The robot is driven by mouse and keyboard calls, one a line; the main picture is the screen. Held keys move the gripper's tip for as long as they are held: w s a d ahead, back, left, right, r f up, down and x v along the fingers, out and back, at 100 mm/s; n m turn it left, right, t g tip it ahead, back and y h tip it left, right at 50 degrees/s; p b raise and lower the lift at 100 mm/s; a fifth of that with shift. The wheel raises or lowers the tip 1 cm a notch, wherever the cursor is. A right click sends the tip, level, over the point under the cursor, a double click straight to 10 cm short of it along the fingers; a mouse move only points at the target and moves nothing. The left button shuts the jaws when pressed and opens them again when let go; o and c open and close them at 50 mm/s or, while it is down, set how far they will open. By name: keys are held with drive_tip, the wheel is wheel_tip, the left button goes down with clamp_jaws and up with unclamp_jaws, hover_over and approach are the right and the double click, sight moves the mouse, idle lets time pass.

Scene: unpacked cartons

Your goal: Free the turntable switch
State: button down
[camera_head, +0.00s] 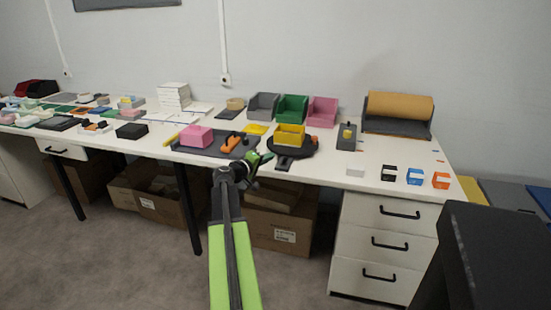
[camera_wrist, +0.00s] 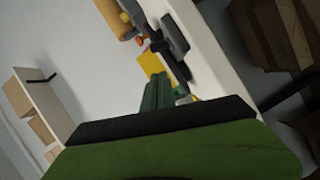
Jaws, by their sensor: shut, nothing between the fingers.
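The black round turntable (camera_head: 309,147) is on the white desk, right of the middle in the head view. A yellow open bin (camera_head: 289,140) stands on it. A dark flat piece (camera_head: 283,164) sticks out at its front; I cannot tell whether this is the switch. My gripper (camera_head: 262,159), with green fingers, is shut and empty just left of the turntable, near the desk's front edge. The wrist view is tilted; there my gripper (camera_wrist: 158,82) points towards a yellow thing and dark shapes on the desk, too unclear to name surely.
Left of my gripper lies a grey tray (camera_head: 212,152) with a pink block (camera_head: 196,137) and an orange-black tool (camera_head: 232,144). Grey, green and pink bins (camera_head: 292,108) stand behind. Cartons (camera_head: 280,225) sit below.

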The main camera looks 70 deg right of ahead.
drive_tip(key=v, duration=1)
drive_tip(key=shift+p, duration=0.45)
drive_tip(key=shift+f, duration=0.1)
